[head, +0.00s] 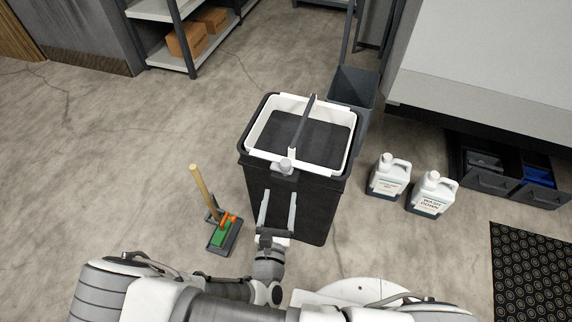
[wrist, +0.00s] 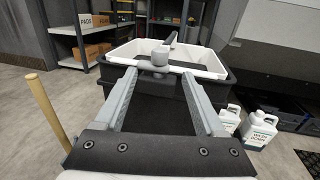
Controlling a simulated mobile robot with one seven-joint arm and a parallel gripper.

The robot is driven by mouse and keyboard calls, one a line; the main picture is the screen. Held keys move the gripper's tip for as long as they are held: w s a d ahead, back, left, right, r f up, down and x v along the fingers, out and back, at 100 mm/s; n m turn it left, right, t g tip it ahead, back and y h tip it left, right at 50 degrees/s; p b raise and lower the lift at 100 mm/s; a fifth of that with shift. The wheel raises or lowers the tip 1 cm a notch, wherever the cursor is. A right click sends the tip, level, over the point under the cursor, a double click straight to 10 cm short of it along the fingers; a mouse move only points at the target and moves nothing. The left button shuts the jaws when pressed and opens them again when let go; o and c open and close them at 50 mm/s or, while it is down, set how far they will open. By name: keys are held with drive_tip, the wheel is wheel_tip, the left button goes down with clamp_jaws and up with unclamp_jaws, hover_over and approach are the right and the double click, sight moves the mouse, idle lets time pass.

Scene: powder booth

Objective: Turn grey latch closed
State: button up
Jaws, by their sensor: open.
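The grey latch (head: 285,167) is a small rounded knob on the front rim of a black bin (head: 318,205) with a white inner frame (head: 257,128). In the wrist view the latch (wrist: 159,58) stands at the top middle, in front of the white frame (wrist: 125,53). My gripper (head: 278,193) is open and empty, its two long grey fingers spread. In the wrist view my gripper (wrist: 158,80) has the latch beyond and between its fingertips, and no contact shows. I cannot tell how far the latch is turned.
A dark handle bar (head: 303,120) crosses the bin top. A dustpan (head: 224,238) with a wooden-handled brush (head: 199,185) lies left of the bin. Two white jugs (head: 389,176) (head: 431,194) stand right. A grey bin (head: 354,90) stands behind.

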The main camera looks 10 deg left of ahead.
sight(285, 169)
drive_tip(key=w, duration=0.4)
drive_tip(key=w+a+b, duration=0.1)
drive_tip(key=w, duration=0.2)
drive_tip(key=w+b, duration=0.1)
drive_tip(key=w, duration=0.3)
drive_tip(key=shift+w+a, duration=0.15)
drive_tip(key=shift+w, duration=0.15)
drive_tip(key=shift+c, duration=0.4)
clamp_jaws()
